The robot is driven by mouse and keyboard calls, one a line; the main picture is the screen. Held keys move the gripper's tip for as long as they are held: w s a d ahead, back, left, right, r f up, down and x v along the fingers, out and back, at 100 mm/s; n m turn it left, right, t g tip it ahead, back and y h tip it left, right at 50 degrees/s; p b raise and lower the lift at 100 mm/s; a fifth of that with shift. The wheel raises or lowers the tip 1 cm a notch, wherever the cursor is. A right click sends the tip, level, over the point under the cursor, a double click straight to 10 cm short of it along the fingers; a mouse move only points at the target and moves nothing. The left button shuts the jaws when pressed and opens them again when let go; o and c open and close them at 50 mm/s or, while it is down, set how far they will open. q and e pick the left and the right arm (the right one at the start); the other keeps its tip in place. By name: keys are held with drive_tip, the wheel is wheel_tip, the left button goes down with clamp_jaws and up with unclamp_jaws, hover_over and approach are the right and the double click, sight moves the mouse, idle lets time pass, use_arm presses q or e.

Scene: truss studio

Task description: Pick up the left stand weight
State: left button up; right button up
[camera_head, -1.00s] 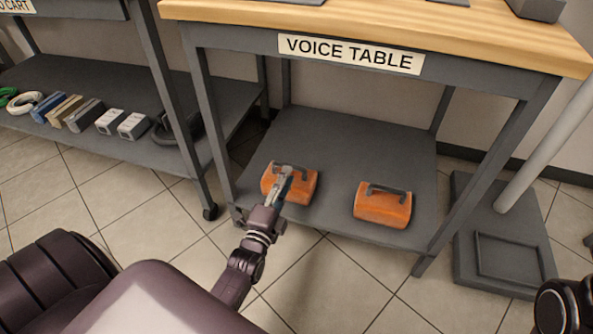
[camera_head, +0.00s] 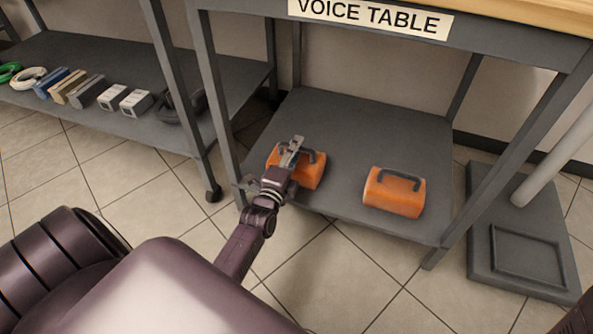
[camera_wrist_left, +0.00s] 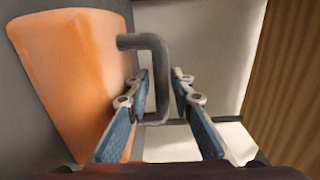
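The left stand weight (camera_head: 313,174) is an orange block with a dark grey handle, sitting on the lower shelf of the voice table. My left gripper (camera_head: 292,149) is at its handle and hides part of it in the head view. In the left wrist view the orange body (camera_wrist_left: 75,75) fills the left side. The grey handle (camera_wrist_left: 158,75) reaches between the two blue-padded fingers of the left gripper (camera_wrist_left: 161,95), which are apart with gaps showing beside the bar. A second orange weight (camera_head: 394,194) with a grey handle sits to the right on the shelf. My right gripper is not in view.
The grey lower shelf (camera_head: 350,130) has free room behind and between the weights. Table legs (camera_head: 217,90) stand at its corners. A cart shelf (camera_head: 60,95) with several items is at the left. A grey base plate (camera_head: 530,235) stands on the floor at the right.

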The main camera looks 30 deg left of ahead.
use_arm(q)
drive_tip(key=shift+w, duration=0.15)
drive_tip(key=shift+c, duration=0.6)
clamp_jaws()
drive_tip(key=shift+w+a+r, duration=0.1)
drive_tip(key=shift+r, duration=0.25)
